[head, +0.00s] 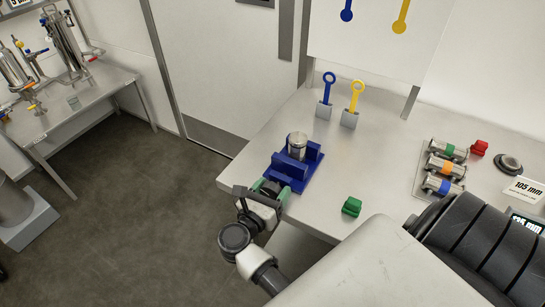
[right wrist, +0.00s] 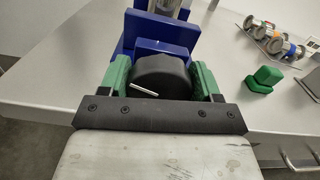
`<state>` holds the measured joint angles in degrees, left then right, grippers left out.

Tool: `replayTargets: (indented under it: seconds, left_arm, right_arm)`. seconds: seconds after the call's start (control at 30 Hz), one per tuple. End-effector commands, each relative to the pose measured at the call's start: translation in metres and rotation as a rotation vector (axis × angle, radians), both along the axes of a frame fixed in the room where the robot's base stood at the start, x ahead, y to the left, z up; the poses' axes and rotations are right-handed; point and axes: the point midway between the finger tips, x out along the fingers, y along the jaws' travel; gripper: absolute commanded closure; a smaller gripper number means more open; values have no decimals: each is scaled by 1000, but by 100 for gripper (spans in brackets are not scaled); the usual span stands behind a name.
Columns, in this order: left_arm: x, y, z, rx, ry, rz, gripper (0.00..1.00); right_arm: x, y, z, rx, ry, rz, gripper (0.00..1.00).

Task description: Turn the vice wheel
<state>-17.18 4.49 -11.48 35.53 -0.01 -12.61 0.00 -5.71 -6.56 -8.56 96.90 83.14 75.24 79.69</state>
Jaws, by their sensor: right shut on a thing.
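The blue vice (head: 312,160) stands at the front edge of the bench, with a silver metal cylinder (head: 297,143) upright between its jaws. The right wrist view shows the blue vice (right wrist: 168,45) straight ahead. Its black round wheel (right wrist: 165,72) faces me, with a thin white mark on its face pointing to the lower right. My right gripper (right wrist: 163,82) has its green fingers on both sides of the wheel and is shut on it. In the head view my right gripper (head: 271,188) is at the vice's near end. My left gripper is not in view.
A green block (head: 352,206) lies on the bench right of the vice. Blue and yellow wrenches (head: 356,97) stand in holders behind. A tray of metal cylinders (head: 420,181), a red block (head: 479,148) and a dark disc (head: 508,163) are on the right.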

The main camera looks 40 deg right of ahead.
Motion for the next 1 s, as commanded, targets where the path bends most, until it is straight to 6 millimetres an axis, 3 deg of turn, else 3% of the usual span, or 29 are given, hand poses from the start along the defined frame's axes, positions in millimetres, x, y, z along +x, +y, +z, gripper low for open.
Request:
replayTargets:
  seconds: [0.2,0.5,0.53,0.67,1.0]
  left_arm:
    - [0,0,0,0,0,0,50]
    - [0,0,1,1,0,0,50]
    - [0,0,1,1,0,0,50]
    - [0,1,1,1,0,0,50]
    - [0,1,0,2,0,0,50]
  right_arm:
    - [0,1,0,-44,116,0,61]
    - [0,1,0,-48,121,0,61]
    - [0,1,0,-48,121,0,34]
    - [0,1,0,-47,120,0,14]
    - [0,1,0,-47,119,0,12]
